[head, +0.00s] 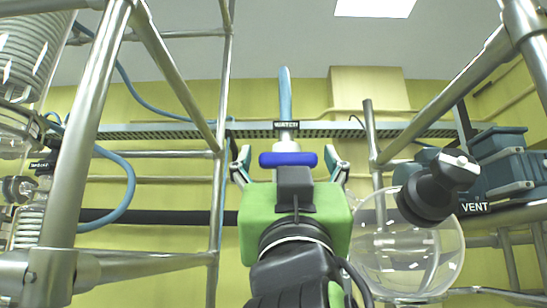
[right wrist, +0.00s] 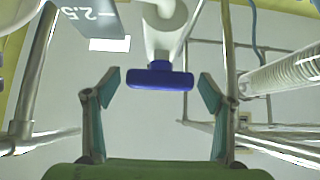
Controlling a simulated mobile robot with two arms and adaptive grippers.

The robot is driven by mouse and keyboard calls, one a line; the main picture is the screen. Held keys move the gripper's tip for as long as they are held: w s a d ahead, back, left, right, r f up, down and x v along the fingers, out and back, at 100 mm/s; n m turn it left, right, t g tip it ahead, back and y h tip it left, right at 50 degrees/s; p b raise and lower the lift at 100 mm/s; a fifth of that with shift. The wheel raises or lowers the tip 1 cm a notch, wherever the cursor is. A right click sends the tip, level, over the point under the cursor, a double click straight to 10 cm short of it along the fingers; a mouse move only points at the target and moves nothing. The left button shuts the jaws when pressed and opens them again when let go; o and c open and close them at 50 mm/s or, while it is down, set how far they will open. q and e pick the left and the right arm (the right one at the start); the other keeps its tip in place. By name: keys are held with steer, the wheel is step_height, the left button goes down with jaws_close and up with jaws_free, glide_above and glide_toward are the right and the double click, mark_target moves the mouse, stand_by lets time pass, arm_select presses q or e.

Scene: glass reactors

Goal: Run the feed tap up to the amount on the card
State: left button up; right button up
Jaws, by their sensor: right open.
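A blue bar-shaped tap handle (head: 288,159) is on a pale vertical pipe fitting, straight ahead in the head view. My right gripper (head: 289,165) is open, one finger on each side of the handle, with gaps showing. In the right wrist view, the handle (right wrist: 160,78) lies between the spread fingers of my right gripper (right wrist: 160,88), apart from both. A grey plate (right wrist: 90,14) with white marks like "2.5" shows at the top left there. I cannot tell whether it is the card. My left gripper is not in view.
Steel frame posts (head: 92,130) stand left and right of the arm. A round glass flask (head: 405,250) is close to the arm's right, beside a "VENT" label (head: 474,207). A coiled glass column (head: 30,45) and blue hoses (head: 125,190) are at left.

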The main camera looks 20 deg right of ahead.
steer(key=shift+w+d, duration=0.15)
steer(key=shift+w, duration=0.3)
steer(key=c, duration=1.1)
steer(key=shift+s+f+n, duration=0.1)
steer(key=shift+n, duration=0.2)
steer(key=shift+n+t+y+b, duration=0.3)
steer(key=shift+n+y+b, duration=0.25)
steer(key=shift+n+y, duration=0.45)
steer(key=n+y, duration=0.2)
steer(key=y, duration=0.1)
steer(key=shift+n+b, duration=0.4)
steer(key=n+y, duration=0.2)
steer(key=n, duration=0.1)
steer(key=shift+y, duration=0.4)
steer(key=shift+n+g+y, duration=0.6)
steer(key=shift+n+y, duration=1.4)
steer(key=shift+n, duration=0.4)
